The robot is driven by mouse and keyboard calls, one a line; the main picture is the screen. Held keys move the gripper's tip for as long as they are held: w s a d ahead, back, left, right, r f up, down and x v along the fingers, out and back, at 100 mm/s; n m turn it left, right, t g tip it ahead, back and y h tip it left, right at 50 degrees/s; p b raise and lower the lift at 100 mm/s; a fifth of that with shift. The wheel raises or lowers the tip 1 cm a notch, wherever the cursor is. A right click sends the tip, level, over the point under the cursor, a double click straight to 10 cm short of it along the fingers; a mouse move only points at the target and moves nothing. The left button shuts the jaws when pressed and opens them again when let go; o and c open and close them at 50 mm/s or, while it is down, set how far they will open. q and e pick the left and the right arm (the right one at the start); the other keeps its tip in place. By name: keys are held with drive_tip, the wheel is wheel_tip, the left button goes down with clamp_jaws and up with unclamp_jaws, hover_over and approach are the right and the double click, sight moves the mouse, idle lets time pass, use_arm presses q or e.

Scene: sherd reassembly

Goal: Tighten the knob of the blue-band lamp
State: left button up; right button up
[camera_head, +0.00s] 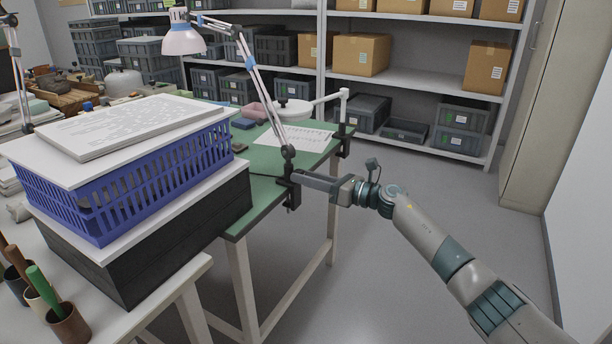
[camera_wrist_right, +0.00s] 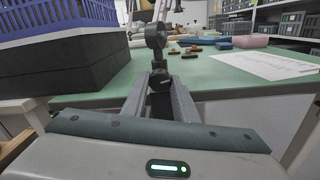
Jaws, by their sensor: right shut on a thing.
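The blue-band lamp (camera_head: 251,62) stands clamped to the edge of the green table; its pale arm carries blue bands and its white shade (camera_head: 184,41) hangs at upper left. My right gripper (camera_head: 296,178) reaches in from the right and is shut at the lamp's base. In the right wrist view the fingers close on a dark round knob (camera_wrist_right: 160,79), below the lamp's round joint (camera_wrist_right: 155,35). The fingers hide part of the knob. My left gripper is not in view.
A white magnifier lamp (camera_head: 296,108) and a paper sheet (camera_head: 291,137) are farther back on the green table (camera_head: 262,190). The floor to the right is clear.

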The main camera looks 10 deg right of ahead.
drive_tip(key=o, duration=1.1)
drive_tip(key=shift+c, duration=0.2)
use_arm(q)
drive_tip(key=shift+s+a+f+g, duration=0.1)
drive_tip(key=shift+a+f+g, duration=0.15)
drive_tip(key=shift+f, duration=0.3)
use_arm(e)
drive_tip(key=v, duration=1.7)
drive_tip(key=shift+d, duration=0.15)
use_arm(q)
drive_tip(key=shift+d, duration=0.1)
use_arm(e)
drive_tip(key=shift+s, duration=0.1)
